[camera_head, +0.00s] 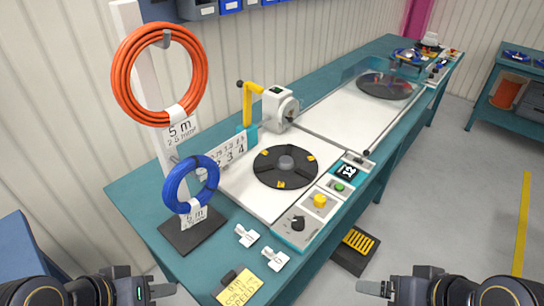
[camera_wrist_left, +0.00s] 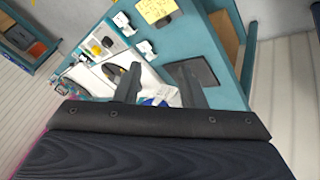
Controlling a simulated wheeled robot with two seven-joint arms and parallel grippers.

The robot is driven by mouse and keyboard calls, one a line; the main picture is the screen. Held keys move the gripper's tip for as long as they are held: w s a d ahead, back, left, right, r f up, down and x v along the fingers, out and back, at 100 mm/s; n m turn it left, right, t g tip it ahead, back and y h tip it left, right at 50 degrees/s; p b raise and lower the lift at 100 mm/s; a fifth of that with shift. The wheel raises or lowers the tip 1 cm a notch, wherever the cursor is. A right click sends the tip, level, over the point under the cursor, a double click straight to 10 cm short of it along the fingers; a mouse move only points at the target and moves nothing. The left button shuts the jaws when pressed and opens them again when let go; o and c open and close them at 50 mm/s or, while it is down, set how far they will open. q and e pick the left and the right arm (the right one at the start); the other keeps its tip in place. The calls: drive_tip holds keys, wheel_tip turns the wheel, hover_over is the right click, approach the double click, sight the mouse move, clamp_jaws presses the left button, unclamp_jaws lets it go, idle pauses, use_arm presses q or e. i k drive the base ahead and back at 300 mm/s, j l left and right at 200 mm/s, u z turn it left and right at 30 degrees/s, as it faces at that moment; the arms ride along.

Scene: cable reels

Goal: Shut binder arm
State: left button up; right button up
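No part is labelled as the binder arm. A yellow upright arm (camera_head: 248,104) with a short top bar and a black knob stands beside a white machine head (camera_head: 279,106) on the bench. A thin grey bar (camera_head: 328,137) with a dark end slants from that head across the white bench top. My left gripper (camera_head: 163,291) is low at the left, in front of the bench and far from both. In the left wrist view its fingers (camera_wrist_left: 158,82) are apart with nothing held. My right gripper (camera_head: 371,288) is low at the right; its finger gap does not show clearly.
A stand holds an orange coil (camera_head: 160,72) and a blue coil (camera_head: 190,184) at the bench's near left. A black turntable (camera_head: 286,166), a control strip with a yellow button (camera_head: 320,200), white clips (camera_head: 247,235) and a yellow note (camera_head: 237,289) share the bench.

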sight(249, 87)
drive_tip(key=i+l, duration=0.1)
drive_tip(key=l, duration=0.25)
drive_tip(key=i+l, duration=0.1)
drive_tip(key=l, duration=0.3)
drive_tip(key=i+l, duration=0.1)
drive_tip(key=l, duration=0.25)
drive_tip(key=i+l, duration=0.1)
drive_tip(key=l, duration=0.3)
drive_tip(key=i+l, duration=0.1)
drive_tip(key=l, duration=0.25)
drive_tip(key=i+j, duration=0.4)
